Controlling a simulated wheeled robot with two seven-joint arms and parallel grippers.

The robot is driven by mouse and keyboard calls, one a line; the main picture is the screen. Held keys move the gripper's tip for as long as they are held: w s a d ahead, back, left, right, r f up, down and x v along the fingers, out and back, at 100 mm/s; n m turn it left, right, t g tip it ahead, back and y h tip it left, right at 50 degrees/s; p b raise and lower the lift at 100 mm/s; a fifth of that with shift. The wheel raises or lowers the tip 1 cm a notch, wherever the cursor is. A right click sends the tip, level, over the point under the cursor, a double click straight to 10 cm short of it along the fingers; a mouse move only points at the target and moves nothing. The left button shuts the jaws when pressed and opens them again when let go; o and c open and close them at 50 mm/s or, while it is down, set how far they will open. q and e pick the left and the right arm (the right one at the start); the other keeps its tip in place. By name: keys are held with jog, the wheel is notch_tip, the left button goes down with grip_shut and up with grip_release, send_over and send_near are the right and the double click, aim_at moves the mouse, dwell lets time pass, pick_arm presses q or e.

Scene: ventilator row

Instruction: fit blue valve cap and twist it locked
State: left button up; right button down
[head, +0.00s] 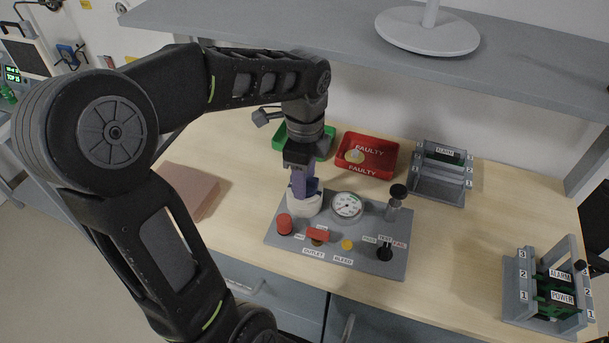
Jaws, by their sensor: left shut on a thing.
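My left gripper (301,174) points down over the left part of the grey test panel (372,247). It is shut on the blue valve cap (310,187), which is mostly hidden by the fingers. The cap sits at the top of a white round fitting (304,203) on the panel. I cannot tell whether it is seated in the fitting or just above it. The panel also carries a pressure gauge (347,205), a red knob (284,223), a red lever (318,235), a yellow button (347,245) and a black selector knob (384,253). My right gripper is not in view.
A red tray (388,158) marked FAULTY and a green tray (322,152) stand behind the panel. Grey card racks stand at back right (437,188) and front right (515,285). A pinkish-brown block (190,190) lies left. A shelf (340,28) overhangs the back.

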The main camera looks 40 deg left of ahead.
pick_arm(q)
jog(key=m+p, duration=0.1)
jog(key=m, duration=0.1)
jog(key=shift+r+m, duration=0.1)
jog(key=shift+m, duration=1.3)
jog(key=shift+m+p, duration=0.55)
jog(key=shift+m, duration=0.25)
jog(key=shift+m+p, duration=0.35)
jog(key=shift+m, duration=1.15)
